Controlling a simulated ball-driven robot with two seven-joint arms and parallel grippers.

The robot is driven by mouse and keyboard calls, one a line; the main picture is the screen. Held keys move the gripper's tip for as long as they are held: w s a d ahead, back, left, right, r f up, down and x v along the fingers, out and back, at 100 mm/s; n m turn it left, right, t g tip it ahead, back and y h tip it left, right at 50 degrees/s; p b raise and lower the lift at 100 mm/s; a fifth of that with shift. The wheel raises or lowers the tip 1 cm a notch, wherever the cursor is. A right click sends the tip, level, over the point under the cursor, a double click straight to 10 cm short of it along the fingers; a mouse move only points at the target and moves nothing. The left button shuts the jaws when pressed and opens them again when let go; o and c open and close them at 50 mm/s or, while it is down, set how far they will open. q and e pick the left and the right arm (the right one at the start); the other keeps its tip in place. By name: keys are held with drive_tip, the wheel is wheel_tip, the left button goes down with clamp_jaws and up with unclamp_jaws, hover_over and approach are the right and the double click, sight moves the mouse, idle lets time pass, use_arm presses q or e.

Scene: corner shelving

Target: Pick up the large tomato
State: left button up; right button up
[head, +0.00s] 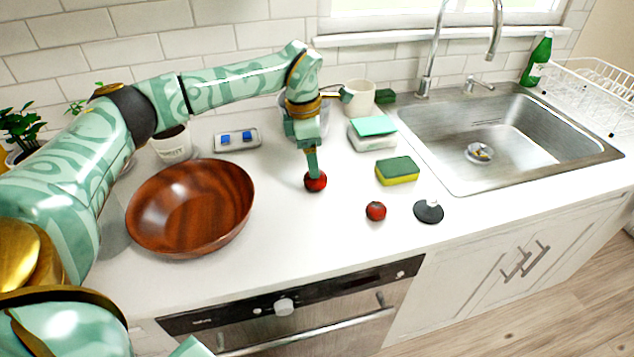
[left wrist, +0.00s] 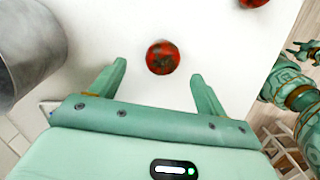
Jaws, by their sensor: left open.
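The large tomato (head: 315,181), red and round, sits on the white counter right of the wooden bowl. My left gripper (head: 313,167) points down at it from above and covers its upper part in the head view. In the left wrist view the tomato (left wrist: 163,57) shows between the open fingertips (left wrist: 158,72), slightly beyond them, with bare counter visible on both sides. The gripper holds nothing. A smaller tomato (head: 376,211) lies to the right and nearer the counter front. A small part of my right arm seems to show at the left wrist view's right edge.
The wooden bowl (head: 190,208) stands at left. A yellow-green sponge (head: 397,171), a black lid-like disc (head: 429,211) and the sink (head: 510,139) are at right. A white mug (head: 361,98) and a box with green top (head: 373,132) stand behind. Counter front near the tomatoes is clear.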

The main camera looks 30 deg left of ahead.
use_arm(q)
drive_tip(key=f, duration=0.2)
drive_tip(key=f+b, duration=0.2)
drive_tip(key=f, duration=0.1)
drive_tip(key=shift+d+f, duration=0.35)
drive_tip(key=shift+d, duration=0.05)
drive_tip(key=shift+r, duration=0.1)
drive_tip(key=shift+s, duration=0.1)
drive_tip(key=c, duration=1.1)
drive_tip(key=shift+o, duration=0.2)
drive_tip(key=shift+r, duration=0.1)
drive_tip(key=shift+r+p, duration=0.3)
wheel_tip(320, 180, up, 2)
drive_tip(key=shift+r+p, duration=0.2)
drive_tip(key=shift+p, duration=0.3)
drive_tip(key=s+d+r+p, duration=0.3)
drive_tip(key=s+d+r, duration=0.3)
drive_tip(key=d+r, duration=0.4)
drive_tip(key=shift+s+d, duration=0.15)
drive_tip(key=shift+d, duration=1.1)
